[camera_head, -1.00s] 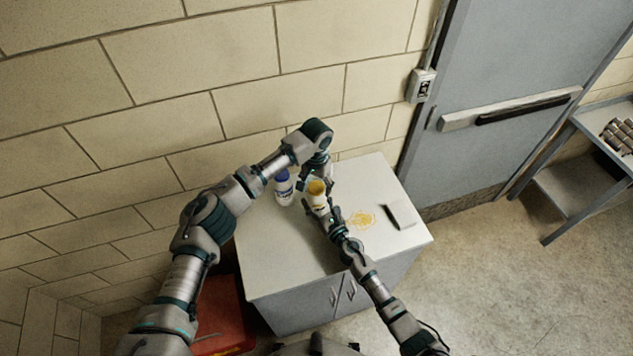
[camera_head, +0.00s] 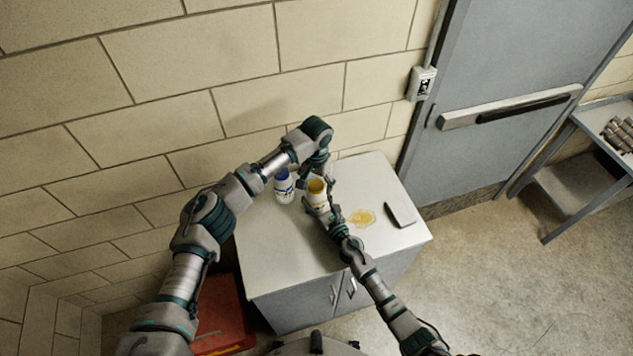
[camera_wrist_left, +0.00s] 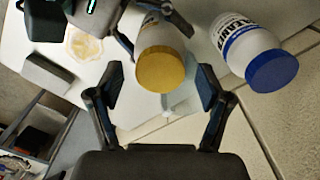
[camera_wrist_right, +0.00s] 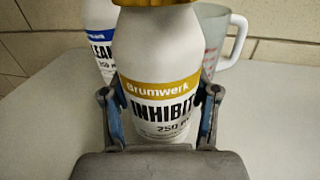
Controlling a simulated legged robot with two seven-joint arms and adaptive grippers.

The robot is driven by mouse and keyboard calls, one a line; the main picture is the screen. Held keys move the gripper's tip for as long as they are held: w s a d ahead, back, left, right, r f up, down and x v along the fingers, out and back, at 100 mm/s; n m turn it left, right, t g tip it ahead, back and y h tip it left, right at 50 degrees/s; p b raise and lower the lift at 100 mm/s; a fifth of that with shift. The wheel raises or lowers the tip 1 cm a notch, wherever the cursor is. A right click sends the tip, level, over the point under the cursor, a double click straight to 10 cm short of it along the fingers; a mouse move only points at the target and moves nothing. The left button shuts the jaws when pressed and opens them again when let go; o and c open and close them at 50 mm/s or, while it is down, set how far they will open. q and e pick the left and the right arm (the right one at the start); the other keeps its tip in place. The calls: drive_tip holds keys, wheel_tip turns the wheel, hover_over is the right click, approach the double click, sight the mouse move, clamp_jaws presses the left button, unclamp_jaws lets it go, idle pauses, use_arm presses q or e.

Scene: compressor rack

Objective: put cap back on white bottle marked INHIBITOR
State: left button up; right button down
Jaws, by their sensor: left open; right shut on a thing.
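The white INHIBITOR bottle (camera_wrist_right: 158,85) with a gold band stands upright on the cabinet top. My right gripper (camera_wrist_right: 160,112) is shut around its body; in the head view the bottle (camera_head: 317,199) is partly covered by the grippers. The yellow cap (camera_wrist_left: 160,70) sits on top of the bottle; it also shows in the head view (camera_head: 317,186) and at the top edge of the right wrist view (camera_wrist_right: 155,2). My left gripper (camera_wrist_left: 160,88) is open, above the cap, with a finger on either side and gaps between. Whether the cap is tight cannot be told.
A white bottle with a blue cap (camera_head: 283,188) stands just left of the INHIBITOR bottle. A clear jug (camera_wrist_right: 218,38) stands behind. A yellow spill (camera_head: 361,219) and a dark flat object (camera_head: 401,215) lie to the right. The wall is close behind.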

use_arm(q)
wheel_tip(320, 180, up, 12)
idle(0.5)
drive_tip(key=shift+w+f, duration=0.1)
use_arm(e)
drive_tip(key=shift+c, duration=1.1)
unclamp_jaws()
drive_tip(key=v, duration=1.1)
drive_tip(key=shift+s+d+f, duration=0.1)
drive_tip(key=shift+d+f, duration=0.05)
drive_tip(key=shift+f, duration=0.05)
drive_tip(key=shift+s+d, duration=0.2)
drive_tip(key=shift+s, duration=0.1)
